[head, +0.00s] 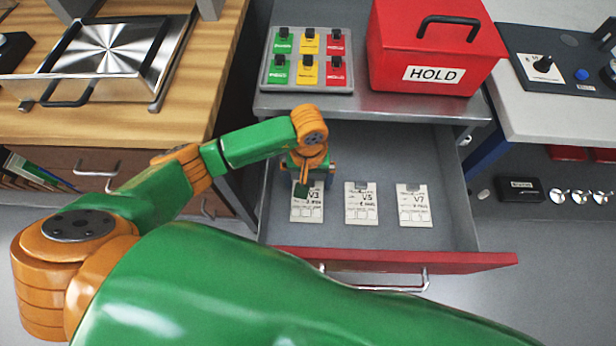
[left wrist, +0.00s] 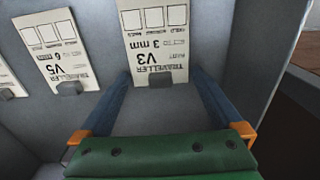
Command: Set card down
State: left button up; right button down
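The white V3 card (head: 307,212) lies in the open drawer (head: 440,232), at the left of a row with the V5 card (head: 362,204) and the V7 card (head: 415,206). My left gripper (head: 304,182) is low over the top end of the V3 card and hides part of it. In the left wrist view, the V3 card (left wrist: 158,40) appears flat, with a grey tab (left wrist: 161,80) at its near end. The blue fingers of the left gripper (left wrist: 160,84) stand wide apart on either side of that tab, not touching it. My right gripper is not in view.
A red HOLD box (head: 425,50) and a tray of colored tags (head: 307,60) stand on the cabinet top above the drawer. The drawer's side wall (left wrist: 245,60) is close beside the left gripper. The drawer's right part is clear.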

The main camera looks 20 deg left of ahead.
pick_arm(q)
notch_tip(320, 180, up, 12)
jog(key=shift+r, duration=0.15)
dwell(0.4)
